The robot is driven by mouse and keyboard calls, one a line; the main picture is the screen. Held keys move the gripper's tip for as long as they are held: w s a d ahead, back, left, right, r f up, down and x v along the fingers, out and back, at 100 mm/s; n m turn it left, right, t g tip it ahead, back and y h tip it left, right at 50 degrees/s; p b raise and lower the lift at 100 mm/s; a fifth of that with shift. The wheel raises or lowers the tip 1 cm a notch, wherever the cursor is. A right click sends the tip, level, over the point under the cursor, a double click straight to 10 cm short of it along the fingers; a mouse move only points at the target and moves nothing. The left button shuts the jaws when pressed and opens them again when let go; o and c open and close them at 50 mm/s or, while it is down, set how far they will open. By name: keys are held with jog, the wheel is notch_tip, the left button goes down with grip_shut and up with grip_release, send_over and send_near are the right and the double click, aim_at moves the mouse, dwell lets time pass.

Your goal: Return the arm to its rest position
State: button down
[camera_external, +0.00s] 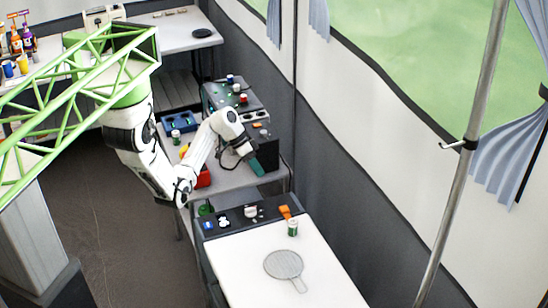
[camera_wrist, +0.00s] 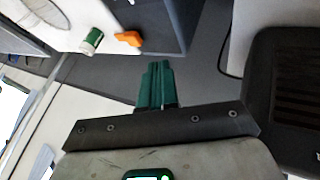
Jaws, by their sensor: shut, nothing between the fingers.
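My white arm hangs from the green truss and bends over the grey table at the back. My gripper (camera_external: 256,168) is at the arm's end, above the right part of that table beside a dark upright panel (camera_external: 268,154). In the wrist view, the green fingers of my gripper (camera_wrist: 156,68) lie side by side, closed with nothing between them.
A red bin (camera_external: 203,178) sits on the grey table under my arm. A metal pole (camera_external: 462,160) stands at the right.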

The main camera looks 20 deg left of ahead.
jog(key=s+f+n+t+y, duration=0.1)
jog(key=s, duration=0.1)
jog(key=s+a+f+n+t+y, duration=0.1)
jog(key=s+n, duration=0.1)
jog(key=s, duration=0.1)
jog(key=s+a+f+n+y, duration=0.1)
jog(key=s, duration=0.2)
jog(key=shift+n+t+y, duration=0.3)
jog(key=shift+n+t, duration=0.1)
jog(key=s+a+r+n+t+y, duration=0.3)
jog(key=s+a+r+n+y, duration=0.15)
jog(key=s, duration=0.35)
jog(key=s+f+g, duration=0.1)
jog(key=s+f, duration=0.1)
jog(key=s, duration=0.1)
jog(key=s+f+g, duration=0.1)
jog(key=s+f, duration=0.1)
jog(key=s, duration=0.2)
jog(key=s+d+f+g+h, duration=0.1)
jog(key=s+f+g, duration=0.1)
jog(key=s, duration=0.1)
jog(key=shift+s+f+n, duration=0.1)
jog(key=shift+s+n, duration=0.15)
jog(key=shift+s, duration=0.05)
jog(key=c, duration=1.8)
grip_release()
